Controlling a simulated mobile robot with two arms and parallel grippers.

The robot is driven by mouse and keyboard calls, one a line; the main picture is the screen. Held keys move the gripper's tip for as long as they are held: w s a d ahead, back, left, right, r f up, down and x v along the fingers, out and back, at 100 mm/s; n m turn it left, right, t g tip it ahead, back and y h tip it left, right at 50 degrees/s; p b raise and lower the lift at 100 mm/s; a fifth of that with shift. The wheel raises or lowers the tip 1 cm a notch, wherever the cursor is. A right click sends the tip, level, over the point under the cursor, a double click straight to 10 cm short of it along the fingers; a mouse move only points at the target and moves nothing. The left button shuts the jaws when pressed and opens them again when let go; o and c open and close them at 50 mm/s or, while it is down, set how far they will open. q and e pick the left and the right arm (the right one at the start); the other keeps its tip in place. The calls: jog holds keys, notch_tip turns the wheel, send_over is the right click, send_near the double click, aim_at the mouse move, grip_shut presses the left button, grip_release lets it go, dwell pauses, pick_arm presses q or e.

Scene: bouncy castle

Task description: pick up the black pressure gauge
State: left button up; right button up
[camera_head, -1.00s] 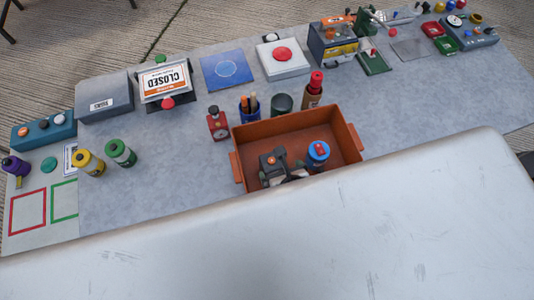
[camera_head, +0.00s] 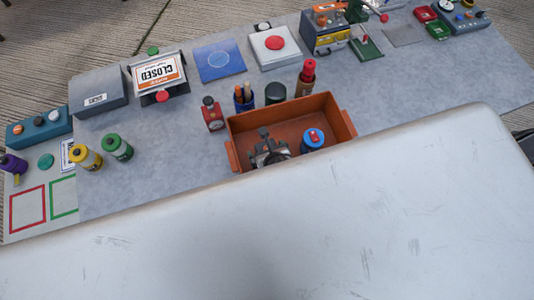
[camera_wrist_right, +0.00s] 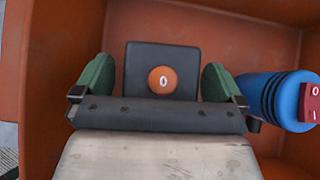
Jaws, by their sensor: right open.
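A black, square-backed piece with an orange round part marked "0" (camera_wrist_right: 184,58) sits in the orange bin (camera_head: 341,115); I take it to be the black pressure gauge, though no dial shows. My right gripper (camera_head: 268,152) is down in the bin. In the right wrist view its green-padded fingers (camera_wrist_right: 160,84) are apart, one on each side of the black piece. I cannot tell whether they touch it. In the head view the gripper largely hides the piece. My left gripper is not in view.
Behind the bin are a red device with a dial (camera_head: 213,114), a pen cup (camera_head: 244,99), a dark can (camera_head: 275,93) and a red-capped bottle (camera_head: 306,78).

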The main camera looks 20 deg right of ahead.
jog(key=shift+w+f, duration=0.1)
jog(key=shift+c, duration=0.3)
jog(key=c, duration=1.2)
